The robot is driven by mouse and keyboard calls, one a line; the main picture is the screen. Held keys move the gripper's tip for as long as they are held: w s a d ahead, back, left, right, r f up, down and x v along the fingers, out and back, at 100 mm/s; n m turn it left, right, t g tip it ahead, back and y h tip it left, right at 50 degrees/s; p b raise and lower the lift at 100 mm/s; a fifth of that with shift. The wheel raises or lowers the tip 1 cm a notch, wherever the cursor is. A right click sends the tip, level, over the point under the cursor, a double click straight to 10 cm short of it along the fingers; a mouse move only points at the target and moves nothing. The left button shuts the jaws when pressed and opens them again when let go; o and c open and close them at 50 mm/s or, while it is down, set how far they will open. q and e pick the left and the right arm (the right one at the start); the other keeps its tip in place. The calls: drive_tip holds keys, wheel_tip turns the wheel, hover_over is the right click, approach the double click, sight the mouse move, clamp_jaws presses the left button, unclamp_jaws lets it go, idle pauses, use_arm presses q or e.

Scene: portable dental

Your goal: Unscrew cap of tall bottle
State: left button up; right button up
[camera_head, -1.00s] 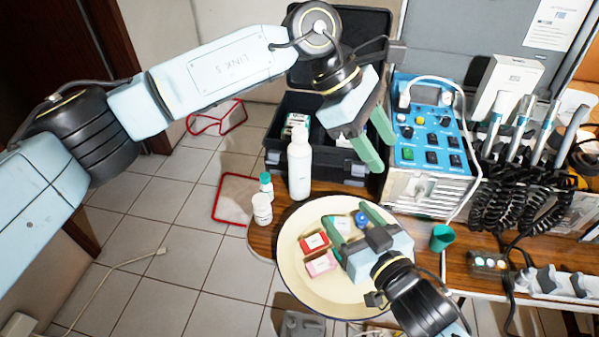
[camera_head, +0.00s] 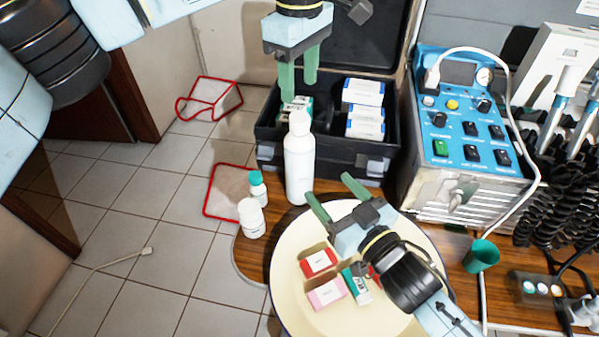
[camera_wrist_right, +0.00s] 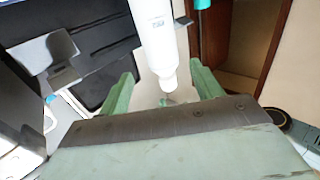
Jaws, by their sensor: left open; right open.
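The tall white bottle (camera_head: 299,172) stands upright at the table's left edge, its white cap (camera_head: 299,123) on top. My left gripper (camera_head: 298,90) is open and empty, fingers pointing down above the cap; the gap to it is hard to judge. My right gripper (camera_head: 330,188) is open and empty at the bottle's lower right, fingers pointing toward it. In the right wrist view the bottle (camera_wrist_right: 154,35) appears with its narrow end downward between the open fingers of my right gripper (camera_wrist_right: 163,83); I see no contact.
A small teal-capped bottle (camera_head: 257,186) and a white jar (camera_head: 251,218) stand left of the tall bottle. A round cream tray (camera_head: 292,312) holds small boxes. An open black case (camera_head: 268,150) is behind; a blue control unit (camera_head: 470,95) stands right.

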sight(307, 162)
drive_tip(key=x, duration=1.2)
drive_tip(key=shift+w, duration=0.15)
clamp_jaws()
use_arm(q)
drive_tip(key=m, duration=0.6)
drive_tip(key=shift+m, duration=0.3)
drive_tip(key=m, duration=0.6)
drive_tip(key=shift+m, duration=0.4)
drive_tip(key=shift+f, duration=4)
